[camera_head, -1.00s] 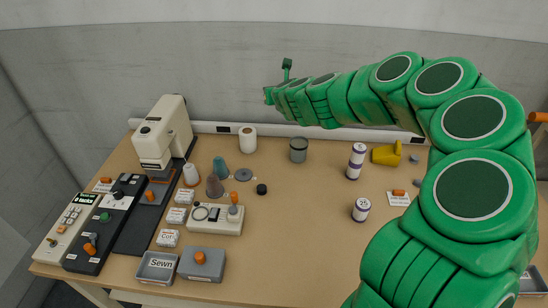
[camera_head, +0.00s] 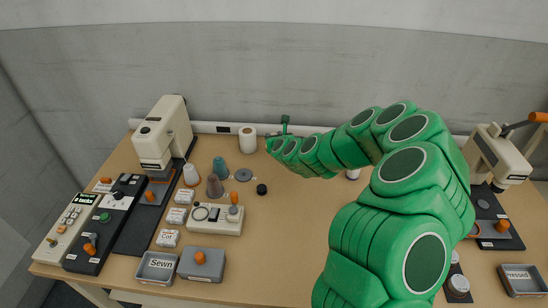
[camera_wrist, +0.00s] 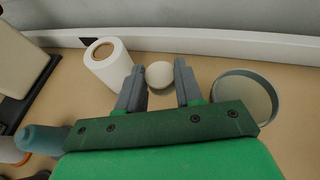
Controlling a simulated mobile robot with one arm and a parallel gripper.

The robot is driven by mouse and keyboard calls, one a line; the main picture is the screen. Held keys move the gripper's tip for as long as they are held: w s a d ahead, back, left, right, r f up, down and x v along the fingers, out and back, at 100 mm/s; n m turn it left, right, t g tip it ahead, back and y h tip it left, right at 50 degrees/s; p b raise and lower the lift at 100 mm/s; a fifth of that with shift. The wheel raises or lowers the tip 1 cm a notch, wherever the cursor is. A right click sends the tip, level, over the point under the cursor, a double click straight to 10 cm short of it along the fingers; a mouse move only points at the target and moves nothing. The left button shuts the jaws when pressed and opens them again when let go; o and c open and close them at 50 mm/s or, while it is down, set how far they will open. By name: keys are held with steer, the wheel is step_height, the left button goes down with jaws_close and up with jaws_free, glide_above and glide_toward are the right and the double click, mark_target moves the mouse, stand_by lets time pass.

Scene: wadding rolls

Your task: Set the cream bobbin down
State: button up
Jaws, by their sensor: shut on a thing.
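The cream bobbin (camera_wrist: 160,75) shows in the wrist view as a pale round end between the two grey fingers of my gripper (camera_wrist: 158,86). The gripper is shut on it. I cannot tell whether its underside touches the table. In the head view the end of my arm is low over the back of the table, just right of the white roll (camera_head: 247,142); my own arm hides the fingers and bobbin there. In the wrist view the white roll (camera_wrist: 106,66) stands left of the fingers, apart from them.
An open grey round tin (camera_wrist: 245,98) stands close right of my gripper. A teal cone (camera_wrist: 42,139) is at lower left. The white wall rail (camera_wrist: 230,42) runs behind. A grey disc (camera_head: 243,175) and a black knob (camera_head: 261,189) lie nearer the front. Bare table (camera_head: 285,230) lies in front.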

steer(key=shift+f, duration=4.1)
steer(key=o, duration=1)
steer(key=shift+f, duration=0.1)
steer(key=shift+s+d+r, duration=0.25)
steer(key=shift+s+r, duration=0.05)
steer(key=shift+s, duration=0.15)
steer(key=shift+v, duration=5.45)
steer(key=shift+a, duration=0.1)
